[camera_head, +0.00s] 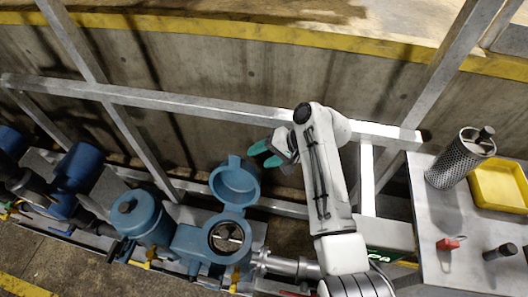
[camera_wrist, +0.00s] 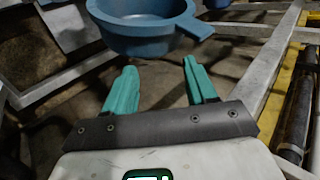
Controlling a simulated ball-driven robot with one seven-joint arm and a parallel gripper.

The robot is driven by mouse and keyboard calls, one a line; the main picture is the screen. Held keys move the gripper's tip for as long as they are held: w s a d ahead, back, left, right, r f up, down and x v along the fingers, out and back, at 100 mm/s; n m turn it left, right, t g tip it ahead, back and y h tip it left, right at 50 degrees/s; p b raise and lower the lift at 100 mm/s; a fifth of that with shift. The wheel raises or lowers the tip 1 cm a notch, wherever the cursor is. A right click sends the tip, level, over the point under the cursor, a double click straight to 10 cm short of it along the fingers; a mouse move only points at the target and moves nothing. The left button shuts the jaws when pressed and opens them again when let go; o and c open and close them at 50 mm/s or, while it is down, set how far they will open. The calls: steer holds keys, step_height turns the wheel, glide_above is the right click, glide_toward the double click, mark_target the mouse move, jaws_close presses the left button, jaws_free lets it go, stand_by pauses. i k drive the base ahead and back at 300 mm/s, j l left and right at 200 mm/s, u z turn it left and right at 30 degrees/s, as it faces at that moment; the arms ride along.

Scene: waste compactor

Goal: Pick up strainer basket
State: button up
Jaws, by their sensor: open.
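A grey perforated metal cylinder with a dark knob on top, which looks like a strainer basket (camera_head: 455,162), stands on the steel bench at the right in the head view. The blue strainer housing (camera_head: 205,238) is at lower centre with its round lid (camera_head: 236,183) swung open. Inside its mouth a metal bar crosses a dark round interior (camera_head: 228,237); I cannot tell whether that is another basket. My gripper (camera_head: 265,154) has green fingers, open and empty, above and beside the lid. In the wrist view the lid (camera_wrist: 150,43) lies beyond the fingertips.
A grey rail (camera_head: 200,108) runs behind the housing. A closed blue housing (camera_head: 140,217) stands at left.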

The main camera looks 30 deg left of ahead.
mark_target(227, 239)
steer(key=k+l, duration=0.2)
steer(key=k, duration=0.3)
steer(key=k+l, duration=0.15)
steer(key=k, duration=0.35)
